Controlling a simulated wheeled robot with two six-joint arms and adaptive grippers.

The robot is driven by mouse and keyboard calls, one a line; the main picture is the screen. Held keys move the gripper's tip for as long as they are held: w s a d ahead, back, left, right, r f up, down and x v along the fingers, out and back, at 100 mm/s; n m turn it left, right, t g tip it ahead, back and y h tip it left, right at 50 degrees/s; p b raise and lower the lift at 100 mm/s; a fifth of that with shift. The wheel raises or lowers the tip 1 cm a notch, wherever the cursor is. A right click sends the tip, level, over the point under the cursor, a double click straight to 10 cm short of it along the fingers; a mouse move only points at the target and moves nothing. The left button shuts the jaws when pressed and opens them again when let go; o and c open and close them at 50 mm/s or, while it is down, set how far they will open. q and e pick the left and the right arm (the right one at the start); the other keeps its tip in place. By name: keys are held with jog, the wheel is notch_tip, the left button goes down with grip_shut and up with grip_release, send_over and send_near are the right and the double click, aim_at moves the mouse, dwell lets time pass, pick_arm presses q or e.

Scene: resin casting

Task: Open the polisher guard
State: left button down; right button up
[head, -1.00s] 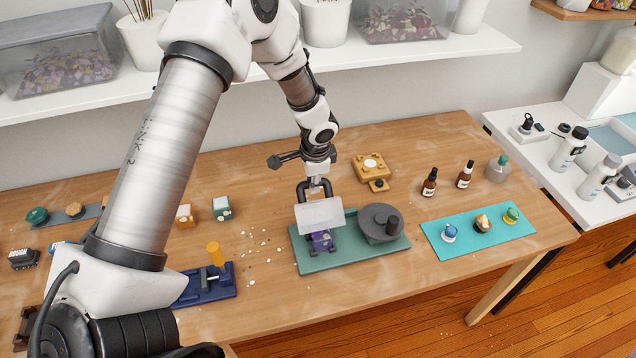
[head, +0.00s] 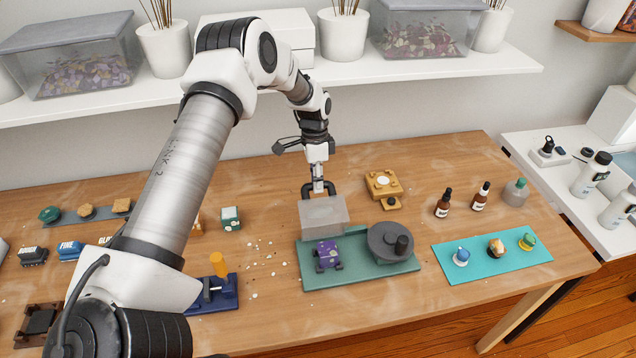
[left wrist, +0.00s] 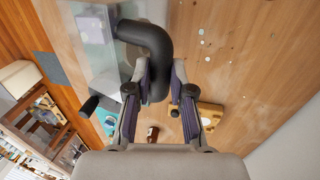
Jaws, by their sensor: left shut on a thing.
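The polisher (head: 340,275) has a green base with a dark grey round wheel (head: 385,238) at its right and a purple part (head: 327,255) at its left. Its translucent guard (head: 323,216) stands at the back of the base, behind the purple part, which is uncovered. My left gripper (head: 318,184) is above the guard, shut on its dark curved handle (head: 306,191). In the left wrist view the handle (left wrist: 153,38) passes between the two fingers and the clear guard (left wrist: 98,50) is at the left. My right gripper is not in view.
A teal mat (head: 492,259) with several small pieces lies to the right. Dropper bottles (head: 444,203) and a yellow device (head: 383,184) stand behind the polisher. A blue clamp (head: 213,294) stands to the left. A white shelf (head: 420,77) runs above the table's back.

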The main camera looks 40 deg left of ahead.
pick_arm(q)
jog(key=shift+r, duration=0.1)
jog(key=c, duration=1)
grip_release()
notch_tip(320, 180, up, 12)
jog(key=w+a, duration=0.1)
jog(key=shift+w+a, duration=0.25)
jog(key=shift+a, duration=0.1)
